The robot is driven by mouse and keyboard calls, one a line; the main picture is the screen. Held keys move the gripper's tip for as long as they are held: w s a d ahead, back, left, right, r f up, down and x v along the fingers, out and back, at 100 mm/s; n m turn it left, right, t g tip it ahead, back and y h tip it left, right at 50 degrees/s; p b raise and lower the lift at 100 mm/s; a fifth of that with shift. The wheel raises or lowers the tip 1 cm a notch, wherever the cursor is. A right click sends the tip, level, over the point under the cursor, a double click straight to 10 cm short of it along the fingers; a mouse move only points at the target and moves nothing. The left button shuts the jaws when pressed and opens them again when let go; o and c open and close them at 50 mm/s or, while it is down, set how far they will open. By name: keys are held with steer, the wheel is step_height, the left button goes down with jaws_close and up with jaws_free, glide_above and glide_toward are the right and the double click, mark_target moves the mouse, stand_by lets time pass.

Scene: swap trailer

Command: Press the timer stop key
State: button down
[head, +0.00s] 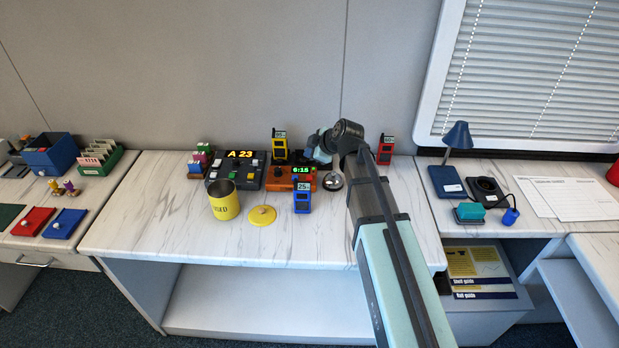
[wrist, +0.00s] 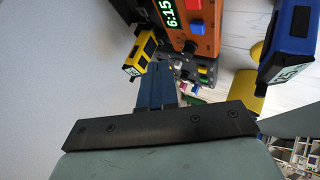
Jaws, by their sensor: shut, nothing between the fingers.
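The orange timer (head: 283,184) stands on the middle desk, its green display reading 6:15. In the wrist view the timer (wrist: 207,14) shows at the top, with a red key (wrist: 197,28) beside its display. I cannot read any key labels. My gripper (head: 319,148) is above the back of the desk, behind and slightly right of the timer, partly hidden by my arm. In the wrist view its blue fingers (wrist: 158,72) are together and empty, apart from the timer in the picture. I cannot tell its exact height above the desk.
A yellow handheld unit (head: 280,147) stands behind the timer, a blue one (head: 302,197) in front, a red one (head: 386,148) to the right. A silver bell (head: 333,181) is close by. A dark console (head: 252,181) adjoins on the left; a yellow tin (head: 224,205) stands in front.

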mark_target(311, 179)
steer(key=shift+f, duration=3.35)
steer(key=shift+f, duration=0.1)
steer(key=shift+f, duration=0.3)
steer(key=shift+f, duration=0.5)
stand_by(0.3)
steer(key=shift+r, duration=0.95)
steer(key=shift+r, duration=0.15)
steer(key=shift+r, duration=2.35)
